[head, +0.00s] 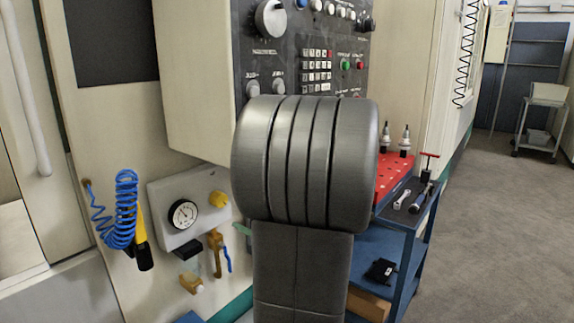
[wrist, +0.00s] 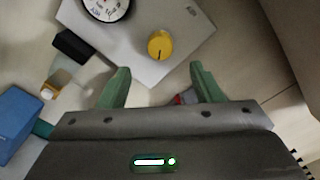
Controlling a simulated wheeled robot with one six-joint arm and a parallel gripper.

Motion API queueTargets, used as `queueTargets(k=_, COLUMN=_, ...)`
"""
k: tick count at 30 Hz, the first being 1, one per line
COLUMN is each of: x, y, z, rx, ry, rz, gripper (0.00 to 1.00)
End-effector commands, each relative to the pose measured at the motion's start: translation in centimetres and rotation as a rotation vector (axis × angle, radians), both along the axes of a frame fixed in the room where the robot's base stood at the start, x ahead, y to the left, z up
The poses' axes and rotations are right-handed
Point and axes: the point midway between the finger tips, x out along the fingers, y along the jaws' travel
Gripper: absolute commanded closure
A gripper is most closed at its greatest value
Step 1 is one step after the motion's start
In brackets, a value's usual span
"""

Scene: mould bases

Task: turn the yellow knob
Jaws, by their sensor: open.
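The yellow knob (head: 219,199) sits on the right part of a light grey panel (head: 165,218) on the machine's side, to the right of a round gauge. In the wrist view the knob (wrist: 160,45) is round with a dark pointer mark, near the top centre on the panel (wrist: 120,62). My gripper (wrist: 161,78) is open and empty. Its two green fingers point toward the panel, with the knob ahead of the gap between them and not between the fingertips. In the head view my arm covers the middle and the gripper is mostly hidden.
The gauge (head: 183,214) is beside the knob. Below are a brass valve with a blue lever (head: 227,259) and a black block (head: 187,252). A coiled blue hose (head: 121,208) hangs left. A blue cart (head: 408,240) with a red rack stands right.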

Motion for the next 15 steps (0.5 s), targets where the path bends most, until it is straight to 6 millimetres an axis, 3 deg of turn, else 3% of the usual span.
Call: queueTargets(k=15, x=5.7, y=7.6, z=-0.1, rx=0.0, ry=0.0, rz=0.005, gripper=0.41)
